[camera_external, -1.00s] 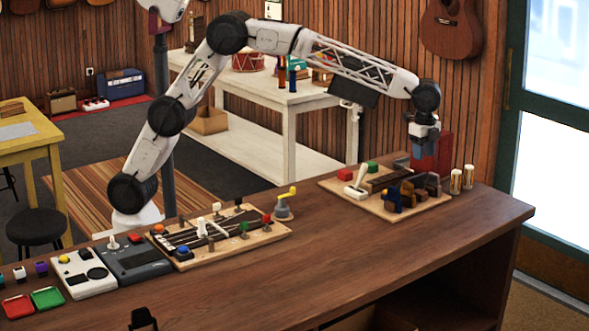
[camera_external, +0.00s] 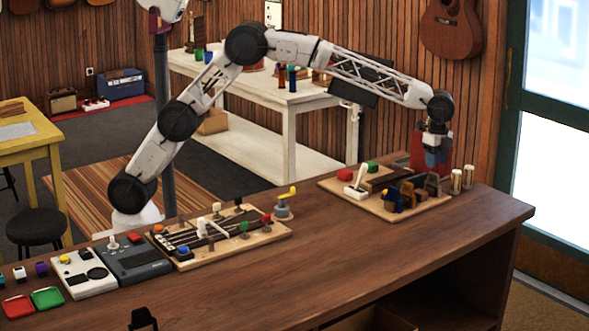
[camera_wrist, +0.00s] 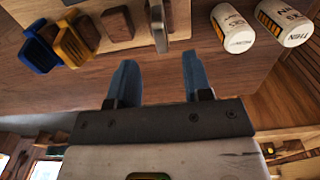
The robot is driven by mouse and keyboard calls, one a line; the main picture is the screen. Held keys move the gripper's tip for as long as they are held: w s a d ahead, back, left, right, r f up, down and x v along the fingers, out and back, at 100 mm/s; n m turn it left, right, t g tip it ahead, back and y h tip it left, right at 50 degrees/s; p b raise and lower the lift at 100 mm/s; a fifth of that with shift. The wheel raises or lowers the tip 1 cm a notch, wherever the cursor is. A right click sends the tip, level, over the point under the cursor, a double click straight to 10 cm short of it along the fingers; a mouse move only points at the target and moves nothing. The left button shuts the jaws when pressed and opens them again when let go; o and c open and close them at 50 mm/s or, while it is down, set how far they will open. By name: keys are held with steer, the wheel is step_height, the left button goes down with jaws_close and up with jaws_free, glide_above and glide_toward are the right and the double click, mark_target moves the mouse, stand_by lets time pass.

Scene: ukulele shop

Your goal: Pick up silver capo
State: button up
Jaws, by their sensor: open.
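The silver capo (camera_wrist: 157,28) stands on edge in the wrist view, at the end of a row of capos. It is also seen in the external view (camera_external: 432,184) at the right end of the wooden board, just below my gripper. My gripper (camera_wrist: 158,72) is open and empty, its two blue fingers apart. In the wrist view the capo lies ahead of the gap between them, apart from both fingers. My gripper (camera_external: 436,162) is above the board's right end.
A blue capo (camera_wrist: 40,48), a yellow capo (camera_wrist: 73,45) and wooden blocks (camera_wrist: 117,24) are left of the silver capo. Two labelled white cylinders (camera_wrist: 233,27) stand to its right. The counter's front middle (camera_external: 350,255) is clear.

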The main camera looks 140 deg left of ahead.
mark_target(435, 174)
steer(key=shift+f, duration=0.65)
steer(key=shift+f, duration=0.15)
steer(key=shift+f, duration=2.45)
jaws_close()
